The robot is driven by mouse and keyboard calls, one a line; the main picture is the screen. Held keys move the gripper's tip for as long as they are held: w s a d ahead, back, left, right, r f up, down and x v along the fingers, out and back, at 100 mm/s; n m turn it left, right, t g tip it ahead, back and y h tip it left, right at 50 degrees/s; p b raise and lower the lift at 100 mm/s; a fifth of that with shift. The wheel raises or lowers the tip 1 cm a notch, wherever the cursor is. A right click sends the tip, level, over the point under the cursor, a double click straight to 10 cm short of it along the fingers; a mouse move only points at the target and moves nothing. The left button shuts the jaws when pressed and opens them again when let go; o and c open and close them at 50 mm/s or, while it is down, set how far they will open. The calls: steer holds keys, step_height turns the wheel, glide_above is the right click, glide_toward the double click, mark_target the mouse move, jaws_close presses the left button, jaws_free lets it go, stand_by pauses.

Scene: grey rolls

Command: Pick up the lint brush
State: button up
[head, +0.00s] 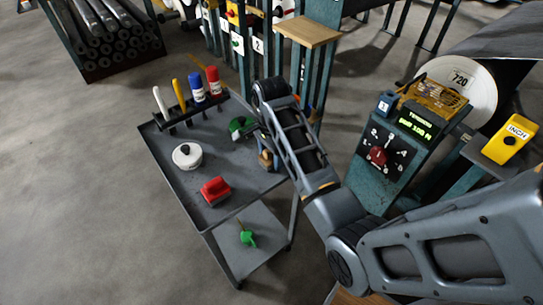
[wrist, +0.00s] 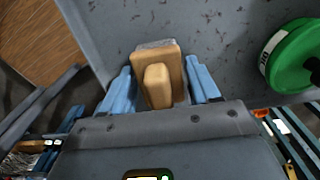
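A tan wooden block-shaped brush with a smaller raised grip, which looks like the lint brush (wrist: 170,60), lies on the grey cart top in the wrist view. A pale grey edge shows along its far side. In the head view the brush (head: 265,160) is small and partly hidden by my arm at the cart's right edge. My gripper (wrist: 162,84) is open, with its blue fingers on either side of the brush. Narrow gaps seem to show beside it; contact is hard to judge.
The grey cart (head: 165,148) also holds a green round item (wrist: 290,58), a white roll (head: 187,156), a red block (head: 214,191) and a rack of upright tools (head: 190,108). A green item (head: 247,238) is on the lower shelf. A control panel (head: 385,150) stands to the right.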

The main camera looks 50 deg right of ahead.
steer(key=c, duration=0.7)
steer(key=shift+r, duration=0.1)
steer(key=shift+r, duration=0.4)
steer(key=r, duration=0.3)
steer(key=shift+s+d+r, duration=0.3)
steer(key=shift+s+r, duration=0.05)
steer(key=shift+s, duration=0.05)
steer(key=shift+s+d+r+p, duration=0.8)
steer(key=shift+s+r+p, duration=0.25)
steer(key=shift+s, duration=0.55)
steer(key=shift+s+d+r+p, duration=0.85)
steer(key=shift+s+r+p, duration=0.2)
steer(key=shift+s, duration=0.5)
steer(key=shift+s+d+r+p, duration=0.8)
steer(key=shift+s+r+p, duration=0.25)
steer(key=shift+s, duration=0.55)
